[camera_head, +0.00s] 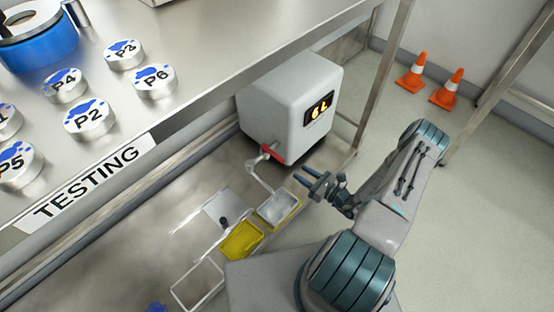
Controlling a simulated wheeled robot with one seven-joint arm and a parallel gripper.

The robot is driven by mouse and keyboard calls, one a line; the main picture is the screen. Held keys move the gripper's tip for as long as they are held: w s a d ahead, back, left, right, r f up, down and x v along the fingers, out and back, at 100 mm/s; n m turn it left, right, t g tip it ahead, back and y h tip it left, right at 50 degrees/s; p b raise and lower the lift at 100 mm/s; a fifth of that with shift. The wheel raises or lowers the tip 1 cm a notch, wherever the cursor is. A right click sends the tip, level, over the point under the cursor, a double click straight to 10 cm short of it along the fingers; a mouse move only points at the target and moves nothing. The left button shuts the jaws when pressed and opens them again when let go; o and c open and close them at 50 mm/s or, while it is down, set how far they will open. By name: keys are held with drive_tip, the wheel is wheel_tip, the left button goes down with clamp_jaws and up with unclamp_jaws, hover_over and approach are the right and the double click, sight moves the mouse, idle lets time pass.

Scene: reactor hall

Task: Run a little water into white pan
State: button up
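A white tank (292,105) with a lit "6 L" display stands on the lower surface below the bench. Its red tap handle (270,153) is at the lower front, and a thin spout (257,178) curves down from it. A pale pan, seemingly the white pan (278,208), lies near the spout's lower end, with a yellow edge beside it. Whether the spout ends exactly over it, or water is in it, I cannot tell. My gripper (307,180) is open and empty, its two blue fingers apart, to the right of the spout and above the pan.
A yellow pan (241,239) and a white rectangular frame or tray (199,286) lie in line nearer me. A flat pale plate with a black knob (223,220) is beside them. The bench above, labelled TESTING (95,180), holds several numbered discs. Orange cones (412,73) stand at the back right.

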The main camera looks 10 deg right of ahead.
sight(279, 157)
drive_tip(key=shift+m+t+h, duration=0.5)
drive_tip(key=shift+m+h, duration=0.2)
drive_tip(key=f+b+x, duration=0.1)
drive_tip(key=x, duration=0.3)
drive_tip(key=f+b+x, duration=0.1)
drive_tip(key=x, duration=0.4)
drive_tip(key=b+x, duration=0.2)
drive_tip(key=x, duration=0.2)
drive_tip(key=shift+w+f, duration=0.3)
drive_tip(key=shift+f, duration=0.1)
drive_tip(key=shift+c, duration=0.4)
clamp_jaws()
drive_tip(key=shift+d, duration=0.1)
